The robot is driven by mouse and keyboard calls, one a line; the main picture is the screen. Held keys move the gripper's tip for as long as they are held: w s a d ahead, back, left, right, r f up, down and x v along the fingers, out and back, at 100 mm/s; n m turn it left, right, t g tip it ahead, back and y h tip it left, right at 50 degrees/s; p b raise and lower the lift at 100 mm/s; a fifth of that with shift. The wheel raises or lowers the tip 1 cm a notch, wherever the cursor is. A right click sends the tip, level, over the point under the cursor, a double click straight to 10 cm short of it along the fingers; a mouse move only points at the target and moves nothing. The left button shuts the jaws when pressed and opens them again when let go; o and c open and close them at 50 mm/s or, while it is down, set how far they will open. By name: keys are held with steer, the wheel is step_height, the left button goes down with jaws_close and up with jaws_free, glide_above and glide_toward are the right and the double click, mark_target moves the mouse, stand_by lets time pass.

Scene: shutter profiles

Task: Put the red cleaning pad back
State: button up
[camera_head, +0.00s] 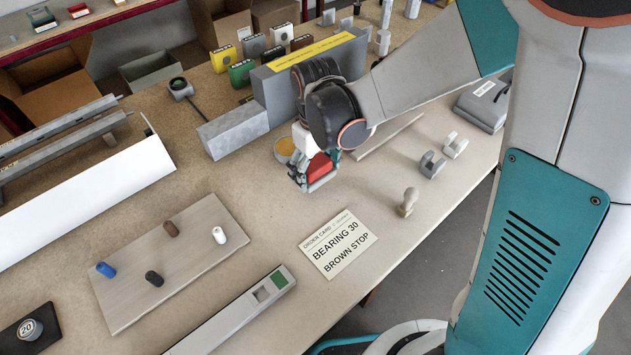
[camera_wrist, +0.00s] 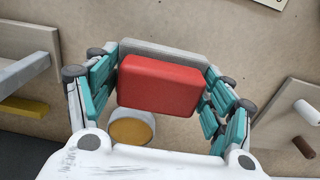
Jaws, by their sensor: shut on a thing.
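The red cleaning pad (camera_head: 321,167) is between the fingers of my gripper (camera_head: 316,179), above the workbench near its middle. In the wrist view the red pad (camera_wrist: 160,85) has a grey layer along one long side, and the teal-lined fingers of my gripper (camera_wrist: 158,92) close on its two ends. A round tin with a yellow-orange top (camera_head: 284,146) stands just left of the gripper. The tin (camera_wrist: 131,130) also shows beside the pad in the wrist view, partly covered by my gripper's body. I cannot tell how high the pad is above the bench.
An order card (camera_head: 338,243) reading "BEARING 30 BROWN STOP" lies in front. A board (camera_head: 170,260) with several coloured stops is at front left. A grey block (camera_head: 233,130) stands left of the gripper. Grey clips (camera_head: 432,165) and a wooden-handled tool (camera_head: 408,201) are to the right.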

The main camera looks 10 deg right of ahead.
mark_target(316, 180)
steer(key=shift+f+b, duration=1.35)
steer(key=shift+f, duration=0.7)
steer(key=shift+f, duration=0.2)
steer(key=o, duration=1)
steer(key=shift+r, duration=0.1)
steer(key=shift+o, duration=0.2)
step_height(316, 180, up, 12)
steer(key=p, duration=0.4)
steer(key=shift+r, duration=0.15)
